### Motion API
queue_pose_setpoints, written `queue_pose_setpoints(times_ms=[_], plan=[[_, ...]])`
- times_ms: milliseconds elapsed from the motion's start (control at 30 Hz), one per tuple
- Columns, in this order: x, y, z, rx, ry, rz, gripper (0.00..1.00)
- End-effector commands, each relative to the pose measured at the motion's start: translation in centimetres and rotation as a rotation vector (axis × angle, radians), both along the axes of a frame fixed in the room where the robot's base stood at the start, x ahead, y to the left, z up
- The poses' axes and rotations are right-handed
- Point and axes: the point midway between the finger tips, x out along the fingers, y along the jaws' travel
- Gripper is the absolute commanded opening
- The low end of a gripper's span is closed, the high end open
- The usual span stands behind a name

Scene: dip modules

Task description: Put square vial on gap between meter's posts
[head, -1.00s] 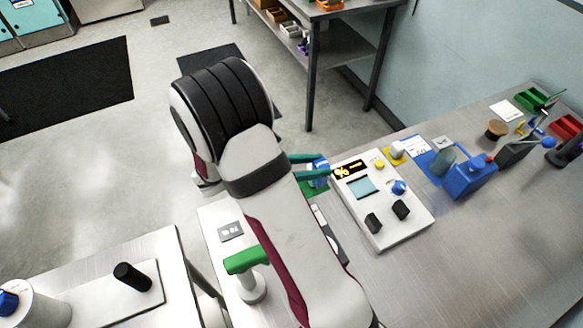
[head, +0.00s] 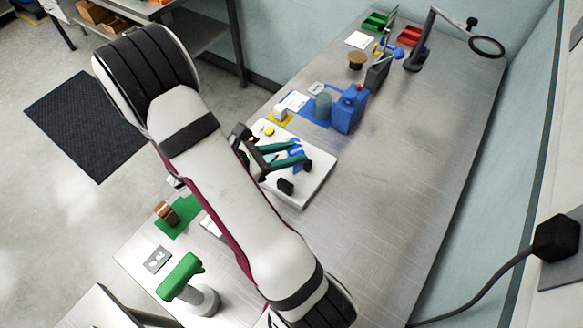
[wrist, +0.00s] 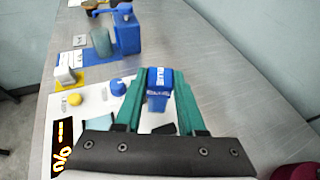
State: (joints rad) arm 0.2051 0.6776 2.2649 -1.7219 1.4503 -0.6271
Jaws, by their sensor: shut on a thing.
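The square vial (wrist: 158,84) is blue with a white-lettered label. My gripper (wrist: 159,92) is shut on it, with one teal finger on each side. In the head view the vial (head: 296,149) shows as a small blue patch between my fingers, over the meter. The meter (wrist: 97,104) is a white box with a lit display, a yellow button and a blue knob. Its black posts are partly hidden; one (head: 285,186) shows near its front edge. I cannot tell how high the vial is above the gap.
A blue container (head: 349,108) and a grey-green cylinder (head: 322,106) stand beyond the meter. A brown block (head: 166,212) is on a green mat (head: 186,209), near a green-handled stand (head: 181,276). The bench right of the meter is clear.

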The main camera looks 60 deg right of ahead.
Motion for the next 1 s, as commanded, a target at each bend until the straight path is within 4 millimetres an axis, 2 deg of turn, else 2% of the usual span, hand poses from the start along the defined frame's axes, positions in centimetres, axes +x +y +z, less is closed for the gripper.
queue_pose_setpoints(times_ms=[100,200,533,567,700,733,1000], plan=[[0.0,0.0,-2.7,0.001,0.006,0.001,0.0],[0.0,0.1,-4.0,0.001,0.003,0.001,0.0],[0.0,0.1,-4.3,0.001,0.0,0.002,0.0],[0.0,0.1,-4.4,0.001,-0.001,0.002,0.41],[0.1,0.1,-4.3,0.001,-0.001,0.002,0.66],[0.1,0.1,-4.3,0.001,-0.001,0.002,0.69],[0.1,0.1,-4.2,0.0,-0.001,0.003,0.69]])
